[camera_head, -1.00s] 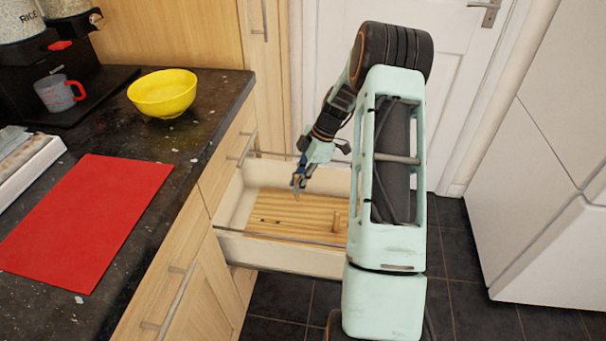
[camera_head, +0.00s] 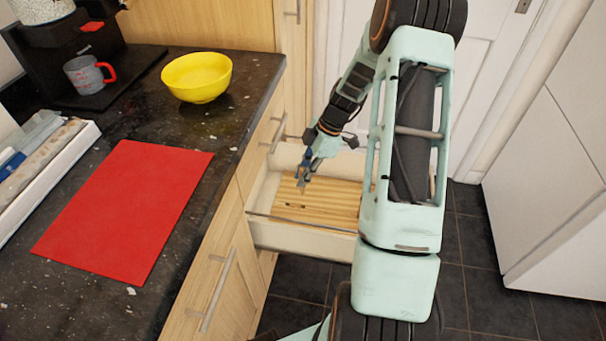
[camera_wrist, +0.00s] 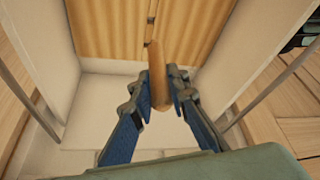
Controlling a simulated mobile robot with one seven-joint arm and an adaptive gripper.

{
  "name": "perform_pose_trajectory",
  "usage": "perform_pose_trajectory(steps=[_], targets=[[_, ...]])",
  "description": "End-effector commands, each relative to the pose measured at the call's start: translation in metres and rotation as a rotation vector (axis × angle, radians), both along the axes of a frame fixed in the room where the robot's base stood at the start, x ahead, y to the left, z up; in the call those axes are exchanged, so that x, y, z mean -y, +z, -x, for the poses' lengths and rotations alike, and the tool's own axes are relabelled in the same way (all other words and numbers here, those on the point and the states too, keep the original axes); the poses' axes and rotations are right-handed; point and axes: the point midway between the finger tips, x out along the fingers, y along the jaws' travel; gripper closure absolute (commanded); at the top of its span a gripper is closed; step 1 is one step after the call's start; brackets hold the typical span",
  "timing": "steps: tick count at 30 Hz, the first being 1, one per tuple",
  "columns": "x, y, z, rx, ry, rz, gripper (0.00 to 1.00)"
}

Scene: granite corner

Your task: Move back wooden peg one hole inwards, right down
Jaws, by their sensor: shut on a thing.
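A light wooden board (camera_head: 338,200) lies in the open drawer (camera_head: 300,234). It has small dark holes near its left end, and its grooved surface also shows at the top of the wrist view (camera_wrist: 105,35). My gripper (camera_head: 302,184) is over the left part of the board. In the wrist view its blue fingers (camera_wrist: 160,92) are shut on an upright-looking wooden peg (camera_wrist: 157,70). The peg's far end points toward the board's dark holes; whether it is in a hole or above one cannot be told. My arm hides the right part of the board.
The drawer's walls stand close around my gripper. The dark counter (camera_head: 235,120) on the left carries a yellow bowl (camera_head: 197,78), a red mat (camera_head: 125,210), a grey mug (camera_head: 85,75) and a white tray (camera_head: 45,175). A white appliance (camera_head: 550,190) stands at the right.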

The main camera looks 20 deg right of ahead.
Motion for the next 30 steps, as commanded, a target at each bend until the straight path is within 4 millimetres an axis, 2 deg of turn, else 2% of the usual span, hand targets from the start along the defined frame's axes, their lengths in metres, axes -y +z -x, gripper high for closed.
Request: perform_pose_trajectory(steps=[7, 24, 30], targets=[[0.0, -0.002, 0.0, 0.0, 0.0, 0.0, 1.0], [0.0, -0.053, 0.0, 0.0, -0.001, 0.0, 1.0], [0.0, -0.059, 0.0, 0.0, 0.0, 0.0, 1.0]])
